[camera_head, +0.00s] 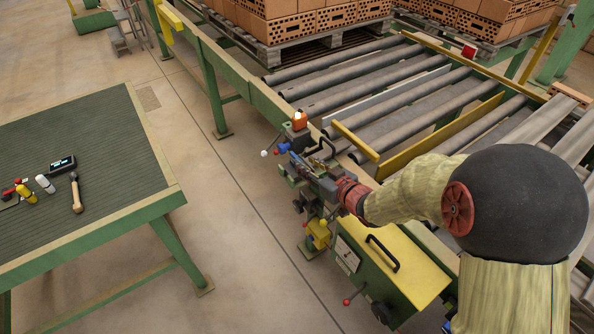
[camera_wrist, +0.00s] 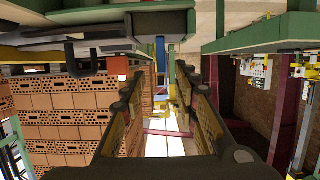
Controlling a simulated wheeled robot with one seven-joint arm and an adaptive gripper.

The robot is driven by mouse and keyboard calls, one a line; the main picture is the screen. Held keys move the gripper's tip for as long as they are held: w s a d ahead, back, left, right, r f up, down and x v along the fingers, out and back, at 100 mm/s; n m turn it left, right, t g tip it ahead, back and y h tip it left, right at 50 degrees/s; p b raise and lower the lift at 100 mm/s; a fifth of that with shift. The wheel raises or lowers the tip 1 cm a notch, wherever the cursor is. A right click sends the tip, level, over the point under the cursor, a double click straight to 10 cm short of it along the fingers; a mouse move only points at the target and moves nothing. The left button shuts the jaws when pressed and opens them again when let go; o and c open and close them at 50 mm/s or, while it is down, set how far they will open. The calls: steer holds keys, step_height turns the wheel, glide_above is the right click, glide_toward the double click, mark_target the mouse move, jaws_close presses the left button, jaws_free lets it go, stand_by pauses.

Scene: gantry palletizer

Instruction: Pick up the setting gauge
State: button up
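I cannot tell for certain which thing is the setting gauge. A dark box with a lit display (camera_head: 62,164) lies on the green table at left. My gripper (camera_head: 304,164) is far to the right of that table, beside the roller conveyor, among small fittings of a machine stand. In the wrist view my gripper (camera_wrist: 160,78) has its two fingers well apart, with no object clearly held between them. A blue upright part (camera_wrist: 160,48) shows beyond the fingertips. In the head view the fingers partly blend with the dark fittings.
The green table (camera_head: 100,130) also bears a wooden-handled tool (camera_head: 76,193), a white piece (camera_head: 45,184) and a yellow piece (camera_head: 26,194). A yellow-topped cabinet (camera_head: 405,262) stands below my arm. Brick pallets (camera_head: 300,45) stand behind the rollers (camera_head: 350,60). Floor between table and conveyor is clear.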

mark_target(296, 157)
steer(key=b+x, duration=0.2)
steer(key=x, duration=0.4)
steer(key=shift+a+f, duration=0.2)
steer(key=shift+f, duration=0.1)
steer(key=shift+c, duration=1)
jaws_close()
steer(key=shift+r, duration=0.1)
